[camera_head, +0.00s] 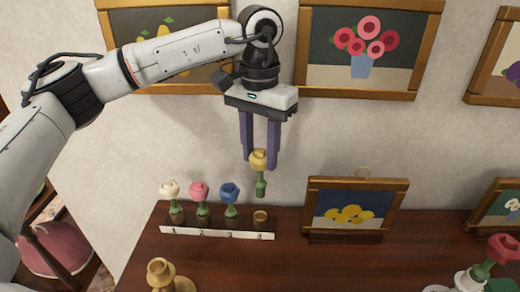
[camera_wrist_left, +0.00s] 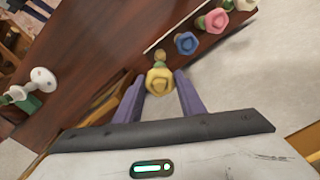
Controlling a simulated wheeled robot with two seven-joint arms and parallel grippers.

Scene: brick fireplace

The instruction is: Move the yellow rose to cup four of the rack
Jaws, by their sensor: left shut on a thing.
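The yellow rose (camera_head: 259,163) with its green stem hangs upright between the fingers of my left gripper (camera_head: 260,165), which is shut on its bloom. It also shows in the left wrist view (camera_wrist_left: 159,81). The white rack (camera_head: 217,233) stands on the wooden mantel with cups in a row. White (camera_head: 170,190), pink (camera_head: 199,191) and blue (camera_head: 229,192) roses stand in the first three cups. Cup four (camera_head: 261,219), at the right end, is empty. The rose's stem end is above cup four, apart from it. My right gripper is not in view.
A small framed picture (camera_head: 352,209) stands on the mantel (camera_head: 290,262) right of the rack. A brass candlestick (camera_head: 161,274) is in front of the rack. A red rose (camera_head: 501,250) is at the far right. Paintings hang on the wall behind my arm.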

